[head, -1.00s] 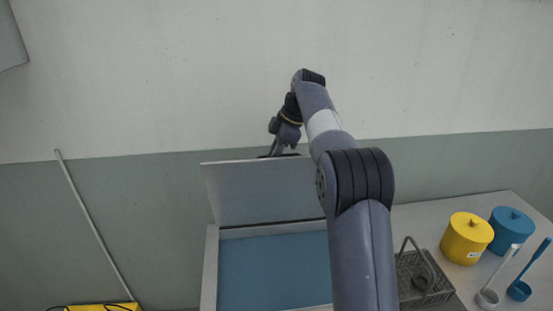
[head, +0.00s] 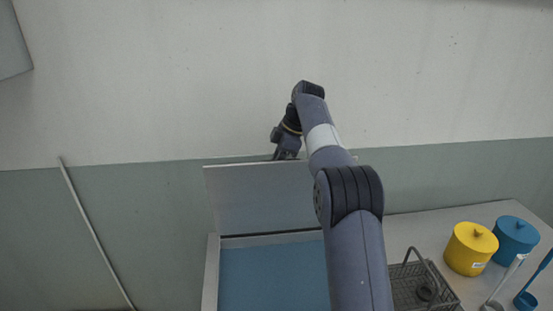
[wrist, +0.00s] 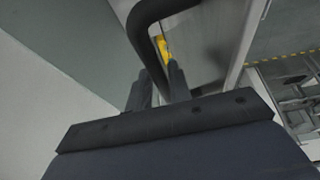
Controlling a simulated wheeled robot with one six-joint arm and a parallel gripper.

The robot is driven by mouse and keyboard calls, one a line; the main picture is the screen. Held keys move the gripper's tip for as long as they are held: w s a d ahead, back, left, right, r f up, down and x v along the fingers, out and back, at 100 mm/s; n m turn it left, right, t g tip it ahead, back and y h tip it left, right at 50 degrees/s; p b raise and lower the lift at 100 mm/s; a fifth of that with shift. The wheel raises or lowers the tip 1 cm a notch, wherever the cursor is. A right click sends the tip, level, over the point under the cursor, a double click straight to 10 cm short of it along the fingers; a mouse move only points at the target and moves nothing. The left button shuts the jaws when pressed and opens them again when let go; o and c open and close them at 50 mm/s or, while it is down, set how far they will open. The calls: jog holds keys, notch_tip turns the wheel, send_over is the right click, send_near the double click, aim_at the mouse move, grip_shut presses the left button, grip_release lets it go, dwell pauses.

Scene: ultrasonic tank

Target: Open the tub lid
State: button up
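The tub (head: 211,270) stands at lower centre in the head view, with a flat blue surface inside it. Its grey lid (head: 262,200) stands steeply raised along the far rim, near the wall. My gripper (head: 287,156) is at the lid's top edge, fingers pointing down. In the wrist view a dark bent bar, looking like the lid handle (wrist: 142,28), runs down between my two fingers (wrist: 160,85). The fingers are apart, with the bar in the gap. Whether they press on it I cannot tell. My arm hides the lid's right part.
A wire basket (head: 408,295) stands right of the tub on the bench (head: 420,232). A yellow pot (head: 468,250), a blue pot (head: 514,238) and two ladles, one blue (head: 528,299), are farther right. A thin pole (head: 95,235) leans on the wall at left.

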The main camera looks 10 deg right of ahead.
jog(key=shift+o, duration=0.8)
jog(key=shift+w+r, duration=0.1)
jog(key=shift+w, duration=0.05)
jog(key=shift+o, duration=0.6)
jog(key=shift+r, duration=0.15)
jog(key=shift+d+r, duration=0.15)
jog(key=shift+r, duration=0.4)
jog(key=shift+v, duration=1)
jog(key=s+d, duration=0.2)
jog(key=d, duration=1)
jog(key=shift+s+f, duration=0.1)
jog(key=shift+s, duration=0.05)
